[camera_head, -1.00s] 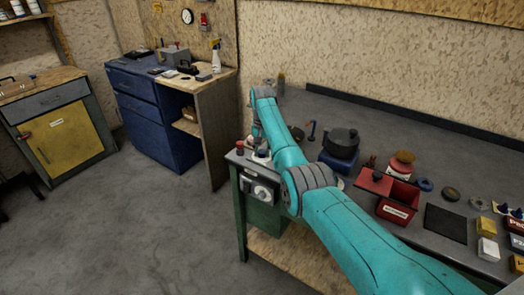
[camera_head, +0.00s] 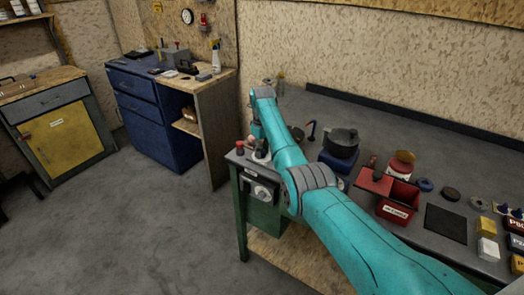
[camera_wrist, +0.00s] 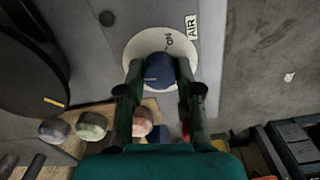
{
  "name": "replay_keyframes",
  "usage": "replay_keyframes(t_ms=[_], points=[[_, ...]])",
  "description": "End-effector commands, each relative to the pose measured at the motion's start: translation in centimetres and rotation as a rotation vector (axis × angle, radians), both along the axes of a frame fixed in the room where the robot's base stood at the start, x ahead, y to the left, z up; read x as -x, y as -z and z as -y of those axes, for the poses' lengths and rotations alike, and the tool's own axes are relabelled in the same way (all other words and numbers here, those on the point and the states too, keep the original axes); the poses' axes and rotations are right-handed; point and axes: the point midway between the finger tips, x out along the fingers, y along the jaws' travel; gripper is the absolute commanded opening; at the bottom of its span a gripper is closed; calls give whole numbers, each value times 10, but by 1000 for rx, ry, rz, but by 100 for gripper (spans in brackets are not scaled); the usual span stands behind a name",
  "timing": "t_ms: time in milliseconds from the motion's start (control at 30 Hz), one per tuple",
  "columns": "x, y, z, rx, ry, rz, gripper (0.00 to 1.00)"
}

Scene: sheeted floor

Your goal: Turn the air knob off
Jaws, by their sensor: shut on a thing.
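The air knob (camera_wrist: 162,74) is blue and sits on a round white dial plate (camera_wrist: 136,48). "ON" is printed on the plate above the knob, and an "AIR" label (camera_wrist: 191,26) is beside it. A pale mark on the knob points left, away from "ON". My gripper (camera_wrist: 158,72) is shut on the knob, one dark green finger on each side. In the head view my gripper (camera_head: 261,148) is at the left end of the workbench, and the knob cannot be made out clearly there.
Several round buttons (camera_wrist: 92,126) lie close to the left finger in the wrist view. A large dark disc (camera_wrist: 30,75) is further left. On the workbench stand a dark pot (camera_head: 341,139) and a red bin (camera_head: 397,205). The floor (camera_head: 140,230) at left is clear.

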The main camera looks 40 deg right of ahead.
Motion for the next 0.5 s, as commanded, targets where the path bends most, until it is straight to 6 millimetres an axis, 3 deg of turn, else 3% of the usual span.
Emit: replay_keyframes(t_ms=[500], points=[[0, 0, 0, 0, -190, 1, 0]])
